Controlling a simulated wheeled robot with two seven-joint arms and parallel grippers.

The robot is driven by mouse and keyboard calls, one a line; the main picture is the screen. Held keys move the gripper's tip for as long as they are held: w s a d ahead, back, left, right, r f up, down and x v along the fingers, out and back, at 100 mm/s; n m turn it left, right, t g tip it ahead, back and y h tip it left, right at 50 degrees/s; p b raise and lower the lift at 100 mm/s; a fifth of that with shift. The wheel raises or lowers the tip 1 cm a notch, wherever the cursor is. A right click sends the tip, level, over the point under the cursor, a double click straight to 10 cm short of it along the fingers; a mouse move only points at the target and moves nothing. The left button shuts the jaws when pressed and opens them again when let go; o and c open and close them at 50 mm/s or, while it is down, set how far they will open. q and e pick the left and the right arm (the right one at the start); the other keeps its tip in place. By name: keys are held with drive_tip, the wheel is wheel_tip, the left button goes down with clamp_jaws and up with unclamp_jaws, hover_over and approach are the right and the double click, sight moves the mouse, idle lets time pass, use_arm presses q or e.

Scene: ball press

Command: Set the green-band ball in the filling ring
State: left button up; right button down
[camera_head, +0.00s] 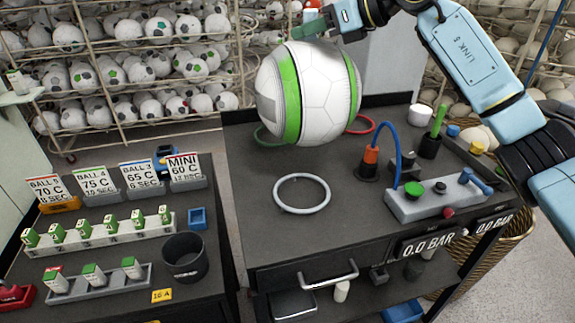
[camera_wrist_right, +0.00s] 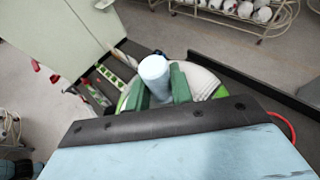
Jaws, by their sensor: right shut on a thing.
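The green-band ball (camera_head: 322,92) is large and white with green bands, and appears held above the back of the dark table. My right gripper (camera_head: 326,24) is at its top, with green fingers. In the right wrist view the fingers (camera_wrist_right: 159,85) are shut around a pale blue cylinder (camera_wrist_right: 154,72), with the ball (camera_wrist_right: 203,82) just beyond. How the cylinder joins the ball is hidden. A pale grey ring (camera_head: 301,210), seemingly the filling ring, lies empty on the table, in front of and below the ball. My left gripper is not in view.
A green ring (camera_head: 265,138) and a red ring (camera_head: 372,124) lie behind, partly hidden by the ball. Right of the grey ring stand an orange-and-black nozzle (camera_head: 370,160) with a blue hose and a grey control box (camera_head: 435,197). The tabletop left of the grey ring is clear.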

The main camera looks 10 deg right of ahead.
drive_tip(key=p, duration=0.4)
hover_over(308, 82)
drive_tip(key=w, duration=0.1)
drive_tip(key=shift+w+r, duration=0.15)
drive_tip(key=shift+r, duration=0.3)
drive_tip(key=shift+f, duration=0.25)
wheel_tip(308, 82, down, 10)
drive_tip(key=shift+s+r, duration=0.2)
drive_tip(key=shift+r, duration=0.05)
drive_tip(key=shift+f, duration=0.3)
drive_tip(key=c, duration=1.2)
unclamp_jaws()
drive_tip(key=shift+c, duration=0.2)
